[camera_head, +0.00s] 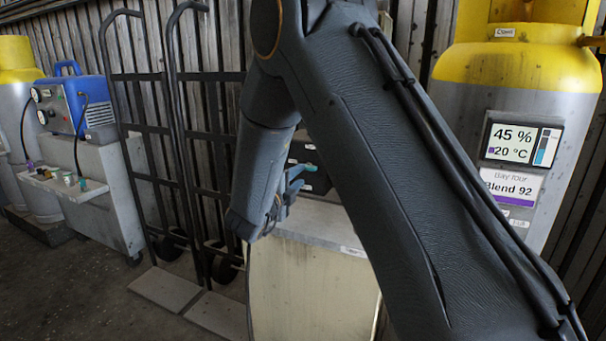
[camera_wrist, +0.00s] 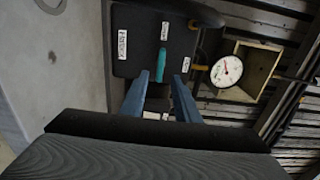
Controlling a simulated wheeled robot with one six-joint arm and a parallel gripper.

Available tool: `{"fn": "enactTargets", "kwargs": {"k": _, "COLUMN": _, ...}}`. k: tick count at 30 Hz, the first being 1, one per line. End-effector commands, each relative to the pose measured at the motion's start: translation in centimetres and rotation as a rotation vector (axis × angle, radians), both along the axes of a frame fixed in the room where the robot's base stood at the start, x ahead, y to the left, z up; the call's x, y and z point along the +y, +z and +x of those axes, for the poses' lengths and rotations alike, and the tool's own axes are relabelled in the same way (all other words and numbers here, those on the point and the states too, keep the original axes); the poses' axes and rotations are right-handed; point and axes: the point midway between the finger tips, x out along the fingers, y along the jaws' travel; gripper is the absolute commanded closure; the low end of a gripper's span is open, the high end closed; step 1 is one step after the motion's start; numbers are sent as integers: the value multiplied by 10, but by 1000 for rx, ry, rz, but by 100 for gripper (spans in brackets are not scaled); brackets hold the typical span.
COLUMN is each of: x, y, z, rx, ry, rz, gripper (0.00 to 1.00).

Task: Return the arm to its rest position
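My arm fills the middle of the head view, bent over, with its forearm hanging down. My gripper (camera_head: 296,182) is beside the black box (camera_head: 308,172) on a pale cabinet (camera_head: 318,222). In the wrist view the two blue fingers of my gripper (camera_wrist: 159,80) stand apart, with nothing seen clasped between them. Beyond the fingertips is a slim teal piece (camera_wrist: 160,64) at the labelled black box (camera_wrist: 136,47). I cannot tell how far the fingertips are from it. My arm hides part of the cabinet.
A round dial gauge (camera_wrist: 227,71) sits in a wooden box (camera_wrist: 262,62). Yellow-topped cylinders stand at right (camera_head: 525,75) and far left (camera_head: 14,52). A blue machine (camera_head: 75,102) sits on a grey cabinet (camera_head: 105,190). Floor at lower left is clear.

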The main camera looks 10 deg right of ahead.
Motion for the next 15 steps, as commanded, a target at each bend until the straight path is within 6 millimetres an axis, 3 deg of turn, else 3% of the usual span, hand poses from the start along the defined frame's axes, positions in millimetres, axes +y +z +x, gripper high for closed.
{"fn": "enactTargets", "kwargs": {"k": 6, "x": 10, "y": 0, "z": -14, "rx": 0, "ry": 0, "rz": -1, "gripper": 71}}
{"fn": "enactTargets", "kwargs": {"k": 15, "x": 10, "y": 0, "z": -15, "rx": 1, "ry": 0, "rz": 0, "gripper": 71}}
